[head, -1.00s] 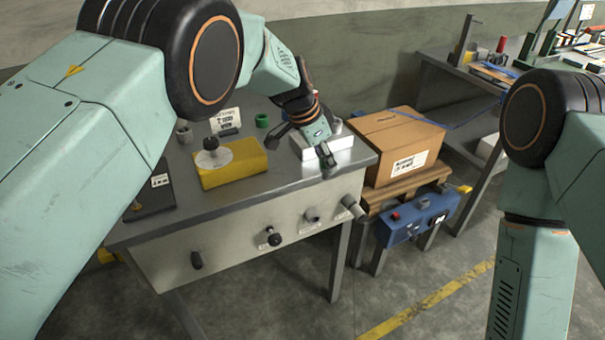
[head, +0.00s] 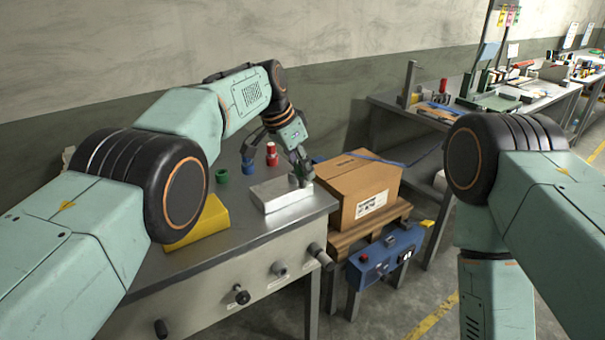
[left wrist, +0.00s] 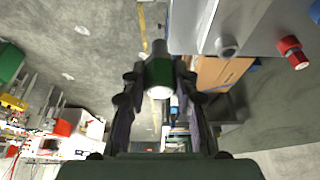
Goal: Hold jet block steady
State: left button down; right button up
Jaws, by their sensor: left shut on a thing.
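A pale metal block (head: 278,197), which I take for the jet block, lies flat near the right end of the grey bench. My left gripper (head: 301,172) points down at the block's right end in the head view. In the left wrist view, its two dark fingers (left wrist: 160,95) are closed around a dark green round piece (left wrist: 158,72) with a grey end. Whether that piece touches the block is not clear. My right gripper is not in view; only the right arm shows.
Green (head: 222,175), blue (head: 249,167) and red (head: 272,155) fittings stand behind the block on the bench (head: 255,235). A yellow block (head: 198,222) is partly behind my left arm. A cardboard box (head: 355,190) sits on a pallet at right, above a blue case (head: 383,258).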

pick_arm(q)
jog(key=shift+w+a+r, duration=0.1)
jog(key=shift+a+r, duration=0.05)
jog(key=shift+r, duration=0.1)
jog(key=shift+a+r+n, duration=0.1)
jog(key=shift+r+n, duration=0.05)
jog(key=shift+n, duration=0.25)
jog(key=shift+s+a, duration=0.2)
jog(key=shift+s, duration=0.05)
